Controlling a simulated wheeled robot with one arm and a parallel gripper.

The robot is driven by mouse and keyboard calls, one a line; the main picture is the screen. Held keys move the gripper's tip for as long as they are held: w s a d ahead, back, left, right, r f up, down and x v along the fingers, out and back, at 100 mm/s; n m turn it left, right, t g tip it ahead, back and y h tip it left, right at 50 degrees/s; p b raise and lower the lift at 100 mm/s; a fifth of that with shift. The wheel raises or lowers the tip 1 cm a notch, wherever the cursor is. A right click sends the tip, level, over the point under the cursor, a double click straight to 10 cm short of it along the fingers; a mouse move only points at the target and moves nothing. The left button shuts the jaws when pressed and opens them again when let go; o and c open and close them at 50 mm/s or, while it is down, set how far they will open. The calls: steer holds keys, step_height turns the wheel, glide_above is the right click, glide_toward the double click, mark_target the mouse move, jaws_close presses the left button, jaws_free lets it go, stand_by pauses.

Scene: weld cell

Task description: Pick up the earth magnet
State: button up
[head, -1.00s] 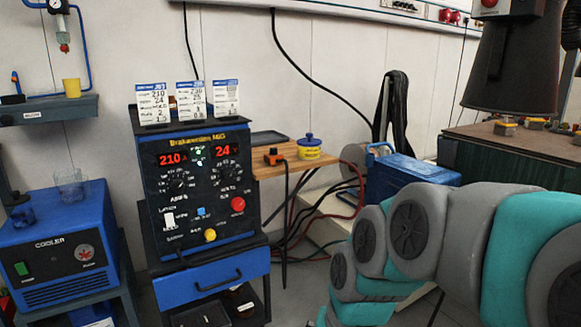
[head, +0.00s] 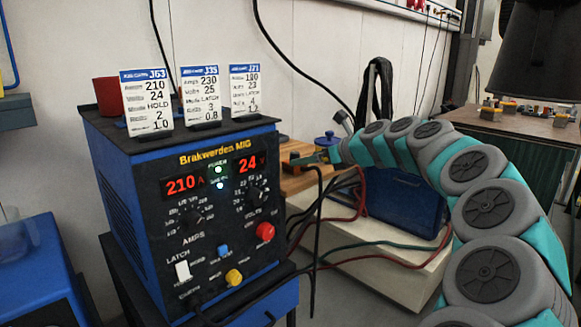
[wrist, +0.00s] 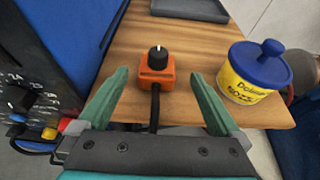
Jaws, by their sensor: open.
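The earth magnet (wrist: 155,78) is a small orange block with a black knob on top and a dark cable leaving its near side. It sits upright on a wooden shelf (wrist: 185,42), which also shows in the head view (head: 293,186). My gripper (wrist: 160,75) is open and empty, with its two teal fingers pointing toward the magnet. In the wrist view the magnet appears between the fingertips, with space on both sides. The cable runs back between the fingers. In the head view my gripper is over the shelf beside the welder and partly covers the magnet.
A yellow tub with a blue lid (wrist: 250,72) stands right of the magnet, close to the right finger. A dark tray (wrist: 190,10) lies behind it. The blue and black welder (head: 190,190) is to the left. Cables (head: 320,215) hang off the shelf.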

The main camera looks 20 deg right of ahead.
steer(key=x, duration=0.5)
steer(key=shift+s+a+f, duration=0.1)
steer(key=shift+a+f, duration=0.1)
steer(key=shift+f, duration=0.2)
steer(key=shift+w+a+f, duration=0.1)
steer(key=shift+w+f, duration=0.05)
steer(key=shift+w, duration=0.3)
jaws_close()
